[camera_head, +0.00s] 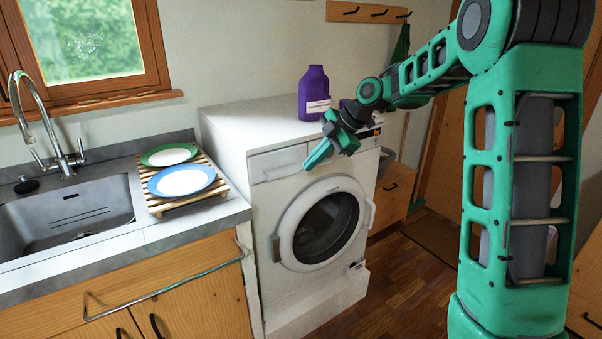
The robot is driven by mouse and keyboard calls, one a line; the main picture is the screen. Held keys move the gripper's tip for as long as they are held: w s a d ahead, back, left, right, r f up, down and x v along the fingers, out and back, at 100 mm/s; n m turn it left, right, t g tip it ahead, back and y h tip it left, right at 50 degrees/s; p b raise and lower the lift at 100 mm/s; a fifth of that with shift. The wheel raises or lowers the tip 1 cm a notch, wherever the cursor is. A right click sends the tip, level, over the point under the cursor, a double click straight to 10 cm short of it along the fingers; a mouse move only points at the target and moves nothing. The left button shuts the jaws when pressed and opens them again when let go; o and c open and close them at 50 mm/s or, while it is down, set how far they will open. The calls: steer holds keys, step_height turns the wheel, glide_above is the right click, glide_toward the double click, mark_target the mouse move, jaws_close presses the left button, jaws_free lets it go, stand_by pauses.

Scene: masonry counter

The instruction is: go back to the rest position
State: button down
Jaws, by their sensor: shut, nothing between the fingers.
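My gripper (318,157) is at the end of my green arm, which reaches in from the right. It is shut and empty. It hangs in front of the upper front edge of the white washing machine (282,212), near the control panel, pointing down and to the left. I cannot tell whether it touches the machine. The machine's round door looks shut.
A purple bottle (314,93) stands on the washing machine, behind my gripper. A wooden rack (158,205) with two plates lies on the counter beside the sink (70,220). A tall tap (38,105) rises behind the sink. Wooden floor (408,280) is clear at the right.

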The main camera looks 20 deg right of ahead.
steer(key=s+d+m+h, duration=0.1)
steer(key=s+d+m, duration=0.25)
steer(key=s, duration=0.25)
steer(key=s+d+m+g+h, duration=0.1)
steer(key=s+d+m+h, duration=0.15)
steer(key=s+m, duration=0.35)
steer(key=s+d+m+h, duration=0.1)
steer(key=s+d+m, duration=0.25)
steer(key=s, duration=0.35)
steer(key=s+d+f+m+g, duration=0.1)
steer(key=s+m, duration=0.3)
steer(key=s, duration=0.4)
steer(key=s+d+f+m+g+h, duration=0.1)
steer(key=s+d+f+m, duration=0.1)
steer(key=s+m, duration=0.3)
steer(key=s+d+f+m+g, duration=0.1)
steer(key=s+m, duration=0.3)
steer(key=s, duration=0.8)
steer(key=shift+d+f, duration=0.35)
steer(key=shift+f, duration=0.4)
steer(key=shift+s+h, duration=0.15)
steer(key=shift+h, duration=0.1)
